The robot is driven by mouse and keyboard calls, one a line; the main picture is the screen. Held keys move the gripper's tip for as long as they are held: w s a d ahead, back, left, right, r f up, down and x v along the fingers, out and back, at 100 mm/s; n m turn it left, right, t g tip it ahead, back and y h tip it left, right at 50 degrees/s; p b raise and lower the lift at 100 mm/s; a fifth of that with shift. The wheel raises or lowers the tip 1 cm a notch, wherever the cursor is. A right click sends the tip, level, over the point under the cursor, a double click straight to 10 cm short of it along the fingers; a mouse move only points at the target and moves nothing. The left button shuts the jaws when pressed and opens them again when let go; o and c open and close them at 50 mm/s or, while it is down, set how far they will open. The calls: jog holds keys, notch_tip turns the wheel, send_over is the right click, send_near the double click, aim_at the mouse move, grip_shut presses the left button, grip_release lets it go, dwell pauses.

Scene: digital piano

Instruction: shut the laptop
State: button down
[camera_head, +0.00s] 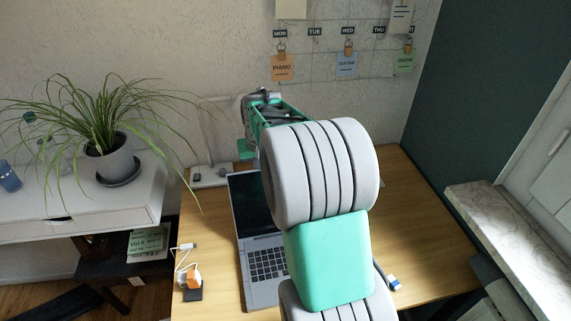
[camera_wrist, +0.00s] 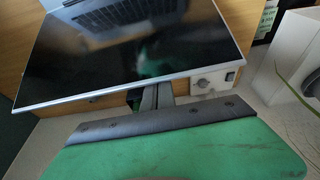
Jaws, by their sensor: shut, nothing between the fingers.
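The laptop stands open on the wooden desk, its dark screen (camera_head: 248,203) raised and its keyboard (camera_head: 267,264) facing up. My arm hides the right part of the laptop in the head view. My gripper (camera_head: 246,149) is at the back of the desk, near the screen's upper edge. In the wrist view my gripper's fingers (camera_wrist: 157,97) are shut and empty, close to the silver edge of the laptop screen (camera_wrist: 135,50). I cannot tell whether they touch it.
A white power strip (camera_head: 209,176) and a lamp stand at the desk's back left. A charger with an orange part (camera_head: 190,278) lies left of the laptop. A potted plant (camera_head: 110,160) stands on the white side cabinet. The desk's right side (camera_head: 425,245) is mostly clear.

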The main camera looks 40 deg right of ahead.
jog(key=shift+s+a+f, duration=0.15)
jog(key=shift+s+f, duration=0.05)
jog(key=shift+s, duration=0.1)
jog(key=shift+s+a+r, duration=0.2)
jog(key=shift+s+r, duration=0.05)
jog(key=shift+s, duration=0.25)
jog(key=shift+s+a+r, duration=0.2)
jog(key=shift+s+a, duration=0.05)
jog(key=shift+s, duration=0.25)
jog(key=shift+s+a+r, duration=0.2)
jog(key=shift+s+r, duration=0.05)
jog(key=shift+s, duration=0.25)
jog(key=shift+s, duration=0.1)
jog(key=s, duration=0.1)
jog(key=s+a, duration=0.1)
jog(key=s, duration=0.1)
jog(key=shift+a+r, duration=0.2)
jog(key=shift+r, duration=0.15)
